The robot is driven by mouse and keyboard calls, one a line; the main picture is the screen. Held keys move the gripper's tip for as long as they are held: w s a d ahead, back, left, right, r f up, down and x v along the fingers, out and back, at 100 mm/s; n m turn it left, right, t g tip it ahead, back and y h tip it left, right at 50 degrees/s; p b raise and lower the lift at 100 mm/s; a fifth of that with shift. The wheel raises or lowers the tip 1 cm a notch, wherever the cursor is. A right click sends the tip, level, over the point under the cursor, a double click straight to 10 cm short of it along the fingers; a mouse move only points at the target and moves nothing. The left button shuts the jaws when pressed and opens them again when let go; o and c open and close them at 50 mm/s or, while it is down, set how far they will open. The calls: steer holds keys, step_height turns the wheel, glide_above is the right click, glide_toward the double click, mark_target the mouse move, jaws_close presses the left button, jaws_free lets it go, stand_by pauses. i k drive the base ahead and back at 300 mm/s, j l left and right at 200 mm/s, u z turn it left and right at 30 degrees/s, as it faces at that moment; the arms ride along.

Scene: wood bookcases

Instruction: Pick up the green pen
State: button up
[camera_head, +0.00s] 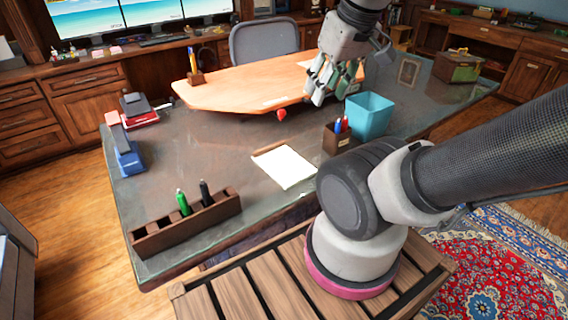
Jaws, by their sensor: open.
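The green pen (183,203) stands upright in a long dark wooden holder (160,242) at the near left of the glass-topped desk. A black pen (206,193) stands just right of it in the same holder. My gripper (331,98) is at the upper middle of the view, above the far part of the desk near a light wooden board. It is well away from the green pen, up and to the right in the picture. Its fingers are apart and I see nothing between them.
On the desk are a teal bin (369,116), a small pen cup (337,139), white paper (285,167), and blue (127,158) and red (140,117) desk items at the left. The wooden board (240,88) holds another pen cup (195,76). Bare glass lies between the holder and the paper.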

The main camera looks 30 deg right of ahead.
mark_target(180, 196)
steer(key=k+j, duration=0.15)
steer(key=k, duration=0.2)
steer(key=k+j+u, duration=0.1)
steer(key=k, duration=0.3)
steer(key=k+j, duration=0.3)
